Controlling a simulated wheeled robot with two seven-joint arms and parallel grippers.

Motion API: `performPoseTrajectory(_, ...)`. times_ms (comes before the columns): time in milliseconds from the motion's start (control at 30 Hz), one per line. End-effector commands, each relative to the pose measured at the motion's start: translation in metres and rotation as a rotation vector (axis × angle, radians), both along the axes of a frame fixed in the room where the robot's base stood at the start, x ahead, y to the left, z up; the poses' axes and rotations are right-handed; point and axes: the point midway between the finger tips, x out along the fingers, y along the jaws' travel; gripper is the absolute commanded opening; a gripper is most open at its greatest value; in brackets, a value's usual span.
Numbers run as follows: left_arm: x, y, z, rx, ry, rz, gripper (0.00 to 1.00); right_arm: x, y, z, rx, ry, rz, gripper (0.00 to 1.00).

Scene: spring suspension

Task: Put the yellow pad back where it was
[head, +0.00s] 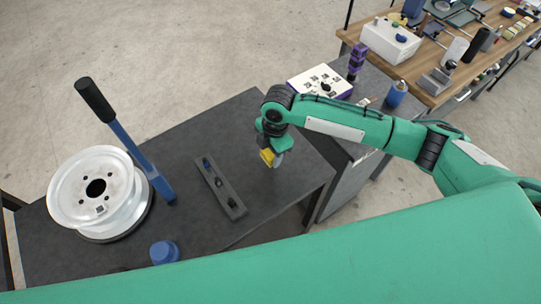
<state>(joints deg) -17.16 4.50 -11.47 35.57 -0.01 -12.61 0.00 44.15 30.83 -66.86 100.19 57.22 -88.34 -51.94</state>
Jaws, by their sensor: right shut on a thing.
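The yellow pad (267,157) is in the jaws of my right gripper (271,158), above the right part of the dark table in the head view. The gripper points down and is shut on the pad. The gripper's fingers and wrist hide part of the pad. A dark grey holder tray (233,207) with several small dark parts in it lies to the left of the gripper, apart from it. I cannot tell from this view which spot the pad came from. My left gripper is not in view.
A white wheel rim (75,190) and a blue lever with black handle (135,150) stand at the left. A blue cap (164,252) is near the front edge. A white box (320,82) and blue bottle (397,92) stand behind right. The tabletop (205,135) behind the tray is clear.

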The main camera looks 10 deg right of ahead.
Motion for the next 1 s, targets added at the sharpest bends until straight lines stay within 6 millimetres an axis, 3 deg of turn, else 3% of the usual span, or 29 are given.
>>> performPoseTrajectory(200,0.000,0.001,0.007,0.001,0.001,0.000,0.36,-0.001,0.000,-0.029,0.000,0.002,0.000,0.27)
performPoseTrajectory(567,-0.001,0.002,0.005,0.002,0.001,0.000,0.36,0.000,0.000,-0.034,0.001,0.001,0.000,0.27)
performPoseTrajectory(600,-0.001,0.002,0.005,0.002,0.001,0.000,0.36,0.000,0.000,-0.034,0.001,0.000,0.000,0.54)
performPoseTrajectory(700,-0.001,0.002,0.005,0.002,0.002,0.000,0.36,0.000,0.000,-0.033,0.001,0.000,0.000,0.70)
performPoseTrajectory(1000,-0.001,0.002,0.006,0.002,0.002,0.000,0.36,0.000,0.000,-0.031,0.000,0.000,0.001,0.70)
